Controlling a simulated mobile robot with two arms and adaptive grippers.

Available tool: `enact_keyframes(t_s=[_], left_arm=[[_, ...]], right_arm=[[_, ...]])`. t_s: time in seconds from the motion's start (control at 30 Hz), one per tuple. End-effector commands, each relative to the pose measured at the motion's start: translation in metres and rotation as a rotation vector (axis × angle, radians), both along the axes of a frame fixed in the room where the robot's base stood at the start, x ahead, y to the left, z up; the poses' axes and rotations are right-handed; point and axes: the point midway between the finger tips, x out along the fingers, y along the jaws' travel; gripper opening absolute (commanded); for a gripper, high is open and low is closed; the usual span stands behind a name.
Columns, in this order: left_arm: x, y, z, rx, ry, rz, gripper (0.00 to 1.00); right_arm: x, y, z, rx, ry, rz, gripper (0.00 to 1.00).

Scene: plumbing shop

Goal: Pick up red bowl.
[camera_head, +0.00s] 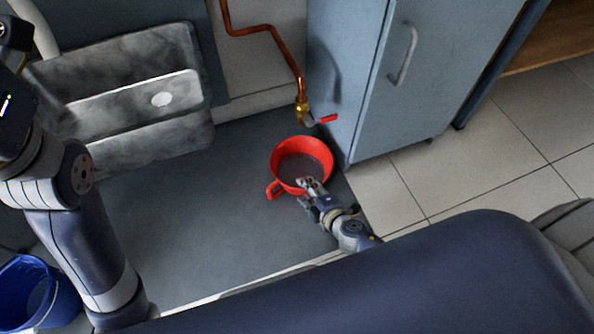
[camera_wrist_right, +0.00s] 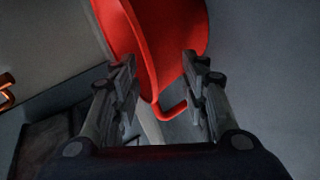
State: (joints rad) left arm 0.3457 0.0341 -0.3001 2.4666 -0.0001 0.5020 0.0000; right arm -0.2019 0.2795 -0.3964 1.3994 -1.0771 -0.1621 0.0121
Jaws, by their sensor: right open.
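The red bowl (camera_head: 284,154) stands upright on the dark grey floor panel, below the copper pipe's tap. It has a side handle at its lower left, and its inside bottom looks dark. My right gripper (camera_head: 308,184) is at the bowl's near rim, with its fingers open. In the right wrist view the bowl (camera_wrist_right: 160,30) fills the top middle, and the open fingers (camera_wrist_right: 160,64) lie on either side of its wall, with the handle between them lower down. I cannot tell whether either finger touches it.
A copper pipe (camera_head: 276,38) with a red-handled tap (camera_head: 325,119) ends just above the bowl. A grey cabinet (camera_head: 430,60) stands close on the right. A worn metal sink (camera_head: 120,85) is at upper left, a blue bucket (camera_head: 25,290) at lower left. The floor panel left of the bowl is clear.

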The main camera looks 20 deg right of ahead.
Motion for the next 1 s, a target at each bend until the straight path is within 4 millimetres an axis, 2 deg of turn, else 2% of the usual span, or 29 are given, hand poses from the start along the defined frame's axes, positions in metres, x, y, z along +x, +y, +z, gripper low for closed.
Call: enact_keyframes(t_s=[0.03, 0.1, 0.2, 0.77, 1.0], left_arm=[[0.0, 0.0, 0.0, 0.0, 0.0, 0.0, 0.25], [0.0, 0.0, 0.0, 0.0, 0.0, 0.0, 0.25], [0.0, 0.0, 0.0, 0.0, 0.0, 0.0, 0.25], [0.0, 0.0, 0.001, 0.0, 0.0, -0.001, 0.25], [0.001, 0.001, 0.005, -0.006, 0.004, -0.004, 0.25]], right_arm=[[0.0, 0.0, 0.0, 0.0, 0.0, 0.0, 0.34], [0.0, 0.0, 0.0, 0.0, 0.0, 0.0, 0.18], [0.0, 0.0, 0.0, 0.0, 0.0, 0.0, 0.0], [0.003, 0.0, 0.004, 0.001, -0.006, 0.001, 0.0], [0.006, -0.005, 0.014, 0.0, -0.006, 0.001, 0.0]])
